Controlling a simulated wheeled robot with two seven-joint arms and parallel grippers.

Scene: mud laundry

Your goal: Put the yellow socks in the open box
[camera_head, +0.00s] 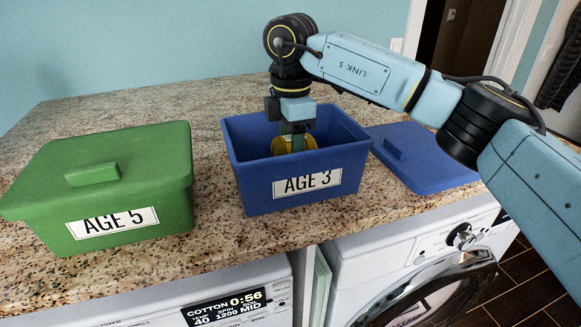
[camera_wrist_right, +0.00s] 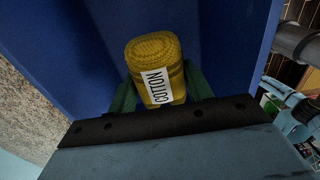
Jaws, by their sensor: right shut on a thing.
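The open blue box (camera_head: 262,188), labelled "AGE 3", stands on the counter. The gripper points down inside its opening, and the socks are at least partly below the rim. Whether they touch the box floor cannot be told. My left gripper is not in view.
A closed green box (camera_head: 112,178) labelled "AGE 5" stands to the left. A blue lid (camera_head: 425,160) lies on the granite counter (camera_head: 160,103) to the right of the blue box. Washing machines (camera_head: 400,270) are below the counter's front edge.

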